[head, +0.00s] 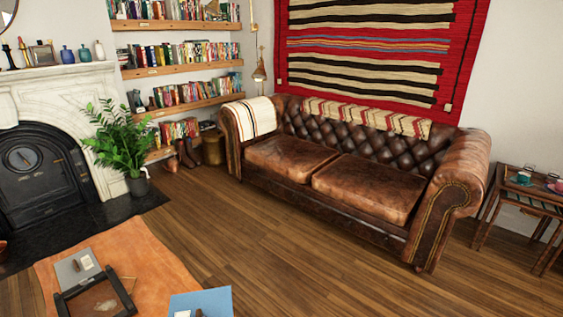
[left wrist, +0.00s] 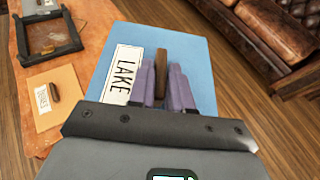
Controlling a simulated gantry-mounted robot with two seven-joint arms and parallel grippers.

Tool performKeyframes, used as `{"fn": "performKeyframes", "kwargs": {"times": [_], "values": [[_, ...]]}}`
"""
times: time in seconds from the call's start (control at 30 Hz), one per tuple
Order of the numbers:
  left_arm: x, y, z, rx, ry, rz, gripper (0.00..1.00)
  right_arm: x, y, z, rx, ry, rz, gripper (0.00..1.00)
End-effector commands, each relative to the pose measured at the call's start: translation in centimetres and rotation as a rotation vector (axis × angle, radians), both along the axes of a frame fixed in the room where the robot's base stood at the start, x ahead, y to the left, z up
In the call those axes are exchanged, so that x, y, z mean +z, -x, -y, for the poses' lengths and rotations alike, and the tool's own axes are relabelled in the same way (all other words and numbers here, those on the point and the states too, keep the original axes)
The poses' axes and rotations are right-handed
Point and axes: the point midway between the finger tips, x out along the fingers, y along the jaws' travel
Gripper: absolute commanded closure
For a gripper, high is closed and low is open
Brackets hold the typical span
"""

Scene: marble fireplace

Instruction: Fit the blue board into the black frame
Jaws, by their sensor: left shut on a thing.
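The blue board (head: 203,302) shows at the bottom edge of the head view. In the left wrist view the blue board (left wrist: 120,48) carries a white label reading LAKE and a brown wooden handle (left wrist: 163,66). My left gripper (left wrist: 163,72) is shut on this handle, with one purple finger on each side. The gripper is not seen in the head view. The black frame (head: 70,302) lies on the orange-brown table, left of the blue board. It also shows at the upper left of the left wrist view (left wrist: 20,48), apart from the board. A small brown piece shows inside it.
A grey board (head: 68,271) with a label and handle lies behind the frame. A tan board (left wrist: 65,88) with a label and handle lies between frame and blue board. The table (head: 140,255) has bare room at its far right. Wooden floor surrounds it.

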Motion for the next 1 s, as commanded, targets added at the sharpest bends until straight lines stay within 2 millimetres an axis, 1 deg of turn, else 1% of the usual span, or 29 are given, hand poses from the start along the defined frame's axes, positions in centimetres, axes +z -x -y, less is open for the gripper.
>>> {"fn": "performKeyframes", "kwargs": {"times": [0.03, 0.3, 0.5, 0.6, 0.73, 0.77, 0.8, 0.83, 0.93, 1.0], "values": [[2.5, 0.0, 0.1, 0.000, 0.003, 0.000, 1.00, 2.5, 0.0, 0.0, 0.000, 0.000, 0.001, 0.57], [10.0, 0.1, 0.3, -0.006, -0.001, -0.009, 1.00, 10.3, 0.0, 0.0, 0.001, 0.001, 0.003, 0.57], [15.6, 0.0, 0.4, -0.009, -0.005, -0.009, 1.00, 15.7, 0.0, 0.1, 0.005, 0.005, 0.003, 0.57], [17.9, 0.0, 0.3, -0.009, -0.007, -0.007, 1.00, 17.9, 0.0, 0.2, 0.007, 0.009, 0.003, 0.57], [20.4, -0.2, 0.2, -0.008, -0.011, 0.000, 1.00, 20.2, 0.0, 0.2, 0.007, 0.010, 0.003, 0.57], [20.4, -0.3, 0.0, -0.006, -0.015, 0.006, 1.00, 19.9, 0.0, 0.2, 0.007, 0.010, 0.004, 0.57], [19.7, -0.2, -0.1, 0.000, -0.002, 0.011, 1.00, 19.5, -0.1, 0.2, 0.007, 0.009, 0.008, 0.57], [21.5, -0.4, 0.4, -0.012, -0.001, 0.012, 1.00, 20.8, -0.1, 0.2, 0.007, 0.010, 0.006, 0.57], [24.0, -0.6, 1.4, -0.040, -0.001, 0.010, 1.00, 22.2, 0.0, 0.2, 0.006, 0.010, -0.003, 0.57], [26.0, -0.8, 2.1, -0.061, -0.001, 0.010, 1.00, 23.6, 0.0, 0.2, 0.006, 0.008, -0.001, 0.57]]}}
